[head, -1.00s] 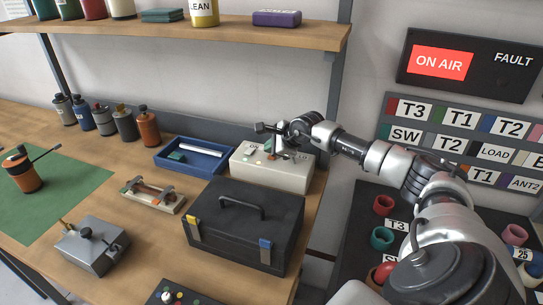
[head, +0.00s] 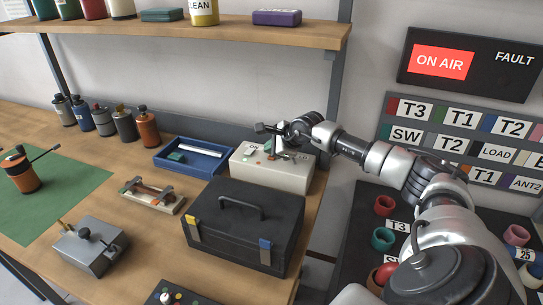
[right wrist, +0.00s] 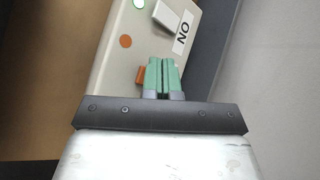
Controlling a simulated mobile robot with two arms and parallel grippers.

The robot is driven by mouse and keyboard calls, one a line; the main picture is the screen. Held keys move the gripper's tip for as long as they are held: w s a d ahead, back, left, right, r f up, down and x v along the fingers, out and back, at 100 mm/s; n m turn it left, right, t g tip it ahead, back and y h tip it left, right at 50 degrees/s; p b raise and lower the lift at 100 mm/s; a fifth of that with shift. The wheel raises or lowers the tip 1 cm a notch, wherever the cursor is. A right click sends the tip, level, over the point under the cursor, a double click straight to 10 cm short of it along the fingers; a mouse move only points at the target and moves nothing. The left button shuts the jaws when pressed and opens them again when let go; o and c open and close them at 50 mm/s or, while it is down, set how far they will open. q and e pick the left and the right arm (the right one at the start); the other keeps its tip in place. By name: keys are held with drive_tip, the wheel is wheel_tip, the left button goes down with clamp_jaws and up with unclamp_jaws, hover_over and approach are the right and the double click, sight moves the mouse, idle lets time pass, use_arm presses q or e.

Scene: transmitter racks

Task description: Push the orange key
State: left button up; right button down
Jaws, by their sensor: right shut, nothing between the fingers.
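A pale control box (head: 262,177) stands at the right end of the bench, behind the black toolbox. In the right wrist view its top (right wrist: 112,72) shows an orange block-shaped key (right wrist: 140,76) and, farther up, a flat orange disc (right wrist: 126,41). My right gripper (head: 275,153) is over the box, pointing down. In the right wrist view its green fingertips (right wrist: 162,62) are together and empty, right beside the orange key and partly covering it. I cannot tell whether they touch or press it. My left gripper is not in view.
A white lever (right wrist: 166,15) with an ON label (right wrist: 183,32) is on the box near the fingers. A black toolbox (head: 240,235) stands in front and a blue tray (head: 215,172) to the left. The shelf (head: 180,33) hangs above.

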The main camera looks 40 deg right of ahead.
drive_tip(key=shift+r, duration=0.2)
drive_tip(key=shift+r+p, duration=1.55)
drive_tip(key=shift+r, duration=1.4)
